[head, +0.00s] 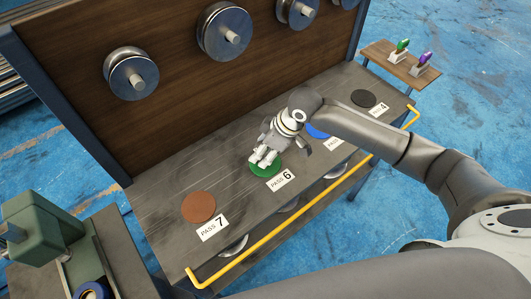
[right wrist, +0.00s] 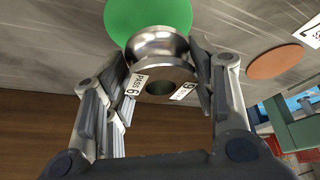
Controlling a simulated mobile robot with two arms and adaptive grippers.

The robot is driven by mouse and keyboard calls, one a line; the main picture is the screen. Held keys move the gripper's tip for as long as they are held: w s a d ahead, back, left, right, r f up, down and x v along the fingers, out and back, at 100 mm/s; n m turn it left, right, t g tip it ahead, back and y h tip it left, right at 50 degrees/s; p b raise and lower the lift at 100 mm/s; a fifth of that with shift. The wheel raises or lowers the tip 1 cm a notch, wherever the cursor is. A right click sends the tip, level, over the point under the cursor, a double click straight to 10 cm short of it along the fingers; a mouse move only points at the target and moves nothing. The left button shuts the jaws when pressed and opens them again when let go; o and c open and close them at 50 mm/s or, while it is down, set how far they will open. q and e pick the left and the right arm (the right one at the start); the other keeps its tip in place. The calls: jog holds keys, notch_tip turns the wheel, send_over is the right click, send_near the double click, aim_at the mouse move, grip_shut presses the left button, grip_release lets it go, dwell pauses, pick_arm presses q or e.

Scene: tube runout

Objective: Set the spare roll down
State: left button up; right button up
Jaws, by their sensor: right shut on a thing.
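My right gripper (head: 265,160) is at the green disc (head: 266,167) by the PASS 6 card (head: 281,180) on the grey bench top. It also shows in the right wrist view (right wrist: 160,85), its fingers shut on a shiny metal grooved roll (right wrist: 165,70). The roll has a centre hole and small PASS 6 labels on its face. The green disc (right wrist: 148,15) shows just beyond the roll; I cannot tell if they touch. In the head view the gripper hides most of the roll. My left gripper is out of view.
A brown disc (head: 199,207) by the PASS 7 card (head: 212,228), a blue disc (head: 317,131) and a black disc (head: 363,98) lie on the bench. Metal rolls (head: 224,32) hang on the wooden back panel. A yellow rail (head: 290,229) runs along the front edge. A green machine (head: 45,232) stands left.

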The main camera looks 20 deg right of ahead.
aim_at(269, 150)
jog(key=shift+w+d+f, duration=0.2)
jog(key=shift+w+f, duration=0.1)
jog(key=shift+f, duration=0.25)
notch_tip(269, 150, down, 2)
jog(key=shift+f+p, duration=0.1)
jog(key=shift+p, duration=0.65)
jog(key=shift+f, duration=0.25)
jog(key=shift+f, duration=0.15)
jog(key=o, duration=1.4)
jog(key=shift+s, duration=0.1)
jog(key=b+v, duration=0.1)
jog(key=v, duration=1.1)
jog(key=shift+b, duration=0.35)
